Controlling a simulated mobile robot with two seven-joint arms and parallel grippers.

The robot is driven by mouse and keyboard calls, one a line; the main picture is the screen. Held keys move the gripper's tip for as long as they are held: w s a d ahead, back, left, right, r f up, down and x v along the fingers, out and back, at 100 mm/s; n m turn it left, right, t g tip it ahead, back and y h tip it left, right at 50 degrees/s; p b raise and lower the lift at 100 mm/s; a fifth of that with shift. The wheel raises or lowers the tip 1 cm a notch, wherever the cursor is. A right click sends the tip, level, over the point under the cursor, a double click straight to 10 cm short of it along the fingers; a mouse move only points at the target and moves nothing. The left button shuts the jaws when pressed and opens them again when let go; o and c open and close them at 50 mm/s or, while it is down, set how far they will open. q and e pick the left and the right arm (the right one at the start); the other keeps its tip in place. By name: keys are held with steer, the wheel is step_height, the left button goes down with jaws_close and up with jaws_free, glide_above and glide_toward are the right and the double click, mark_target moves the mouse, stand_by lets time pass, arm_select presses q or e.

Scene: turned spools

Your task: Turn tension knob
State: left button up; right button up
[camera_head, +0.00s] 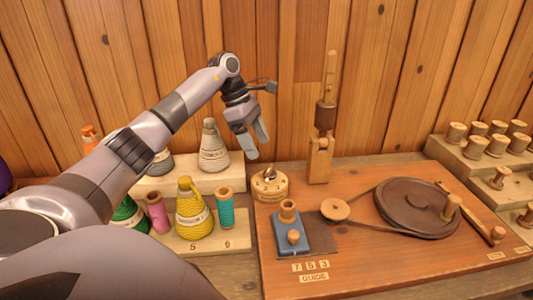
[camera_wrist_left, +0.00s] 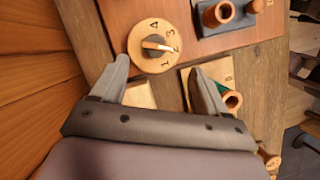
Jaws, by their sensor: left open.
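The tension knob (camera_head: 270,183) is a round, light wooden dial with a small dark and pale pointer on top, at the left back of the orange-brown board. In the left wrist view the dial (camera_wrist_left: 143,57) shows the numbers 1 to 4, and the pale end of its pointer (camera_wrist_left: 158,46) faces roughly the 2. My left gripper (camera_head: 259,148) hangs above and slightly left of the knob, apart from it. In the left wrist view its fingers (camera_wrist_left: 158,66) are spread and empty, with the dial ahead of them. My right gripper is in neither view.
A blue block (camera_head: 291,240) with wooden pegs stands in front of the knob. A wooden post (camera_head: 322,140) rises behind right. A belt-linked wheel (camera_head: 415,205) is further right. Yellow (camera_head: 194,215) and teal (camera_head: 226,208) thread stand close left. A plank wall is behind.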

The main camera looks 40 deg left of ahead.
mark_target(270, 172)
arm_select(q)
steer(key=shift+w+x, duration=0.2)
steer(key=shift+x, duration=3.3)
steer(key=shift+a, duration=0.2)
steer(key=shift+c, duration=0.3)
steer(key=c, duration=1)
